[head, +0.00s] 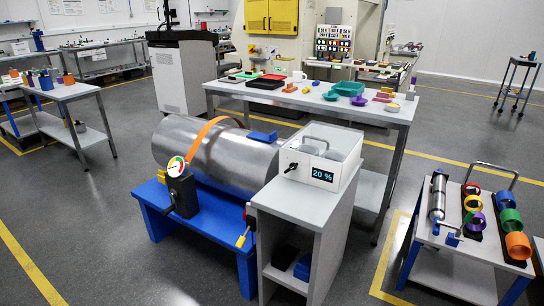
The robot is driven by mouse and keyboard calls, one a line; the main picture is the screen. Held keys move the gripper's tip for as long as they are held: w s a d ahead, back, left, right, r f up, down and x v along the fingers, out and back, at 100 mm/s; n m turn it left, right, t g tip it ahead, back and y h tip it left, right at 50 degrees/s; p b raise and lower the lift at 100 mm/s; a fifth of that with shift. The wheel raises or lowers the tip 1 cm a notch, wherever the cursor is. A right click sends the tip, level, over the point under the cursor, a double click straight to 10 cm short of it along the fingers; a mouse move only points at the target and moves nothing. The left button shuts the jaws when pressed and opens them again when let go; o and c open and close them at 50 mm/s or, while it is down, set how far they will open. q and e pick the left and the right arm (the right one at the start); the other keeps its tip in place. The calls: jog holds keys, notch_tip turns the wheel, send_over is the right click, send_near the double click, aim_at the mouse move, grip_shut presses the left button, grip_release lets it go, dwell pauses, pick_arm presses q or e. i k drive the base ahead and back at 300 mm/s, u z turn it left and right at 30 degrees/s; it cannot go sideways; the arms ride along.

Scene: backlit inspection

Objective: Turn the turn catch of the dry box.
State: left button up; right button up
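The dry box (338,176) is a white box with a clear-looking lid and a display reading "20 %". It stands on top of a grey cabinet near the middle of the head view. A small black turn catch (291,167) sits on its front face, left of the display, with its lever slanting. A thin handle (314,139) shows on the lid, which looks closed. Neither of my grippers shows in the head view, and nothing of mine touches the box.
The grey cabinet (318,222) has open shelves. Left of it, a metal cylinder (235,160) with a gauge lies on a blue stand (215,222). A long table (385,113) with small items stands behind. A cart (460,245) with coloured rings stands at right. Floor between cabinet and cart is clear.

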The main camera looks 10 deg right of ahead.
aim_at(291, 168)
jog(key=z, duration=0.15)
jog(key=i, duration=1.05)
jog(key=z, duration=0.7)
